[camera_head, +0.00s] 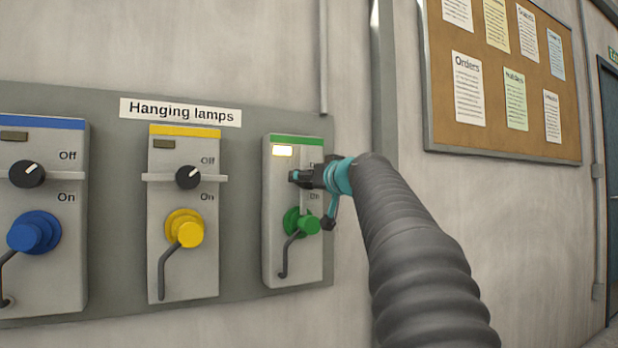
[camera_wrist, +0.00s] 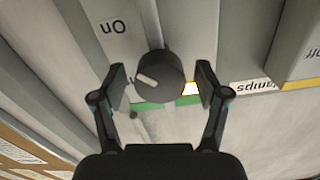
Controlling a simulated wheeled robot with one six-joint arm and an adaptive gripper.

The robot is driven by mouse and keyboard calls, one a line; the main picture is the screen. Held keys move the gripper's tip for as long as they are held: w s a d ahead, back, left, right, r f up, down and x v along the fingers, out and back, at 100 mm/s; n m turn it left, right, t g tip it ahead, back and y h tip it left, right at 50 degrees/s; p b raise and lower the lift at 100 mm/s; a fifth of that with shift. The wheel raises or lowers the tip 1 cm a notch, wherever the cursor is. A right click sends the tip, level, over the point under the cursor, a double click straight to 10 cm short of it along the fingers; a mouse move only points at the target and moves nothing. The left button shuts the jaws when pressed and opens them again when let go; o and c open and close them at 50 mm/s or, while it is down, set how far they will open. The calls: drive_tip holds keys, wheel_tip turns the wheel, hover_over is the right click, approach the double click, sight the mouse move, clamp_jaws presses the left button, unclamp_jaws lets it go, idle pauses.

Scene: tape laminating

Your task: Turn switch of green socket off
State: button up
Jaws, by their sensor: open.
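The green socket (camera_head: 294,250) is the rightmost of the sockets on the wall panel. It has a green top strip and a green plug (camera_head: 302,222), and its small lamp (camera_head: 283,150) glows; the lamp also shows in the wrist view (camera_wrist: 191,88). My gripper (camera_head: 300,176) is at the switch and hides it in the head view. In the wrist view, which is upside down, the dark round switch knob (camera_wrist: 160,72) sits between my open fingers (camera_wrist: 161,82), with gaps visible on both sides. Its white mark points left; the "On" label is at upper left.
To the left are a yellow socket (camera_head: 183,278) and a blue socket (camera_head: 42,285), both with dark lamps and plugs inserted. A "Hanging lamps" sign (camera_head: 181,113) is above. A notice board (camera_head: 445,110) hangs at right, beyond a vertical pipe.

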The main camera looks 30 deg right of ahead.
drive_tip(key=shift+w, duration=0.1)
clamp_jaws()
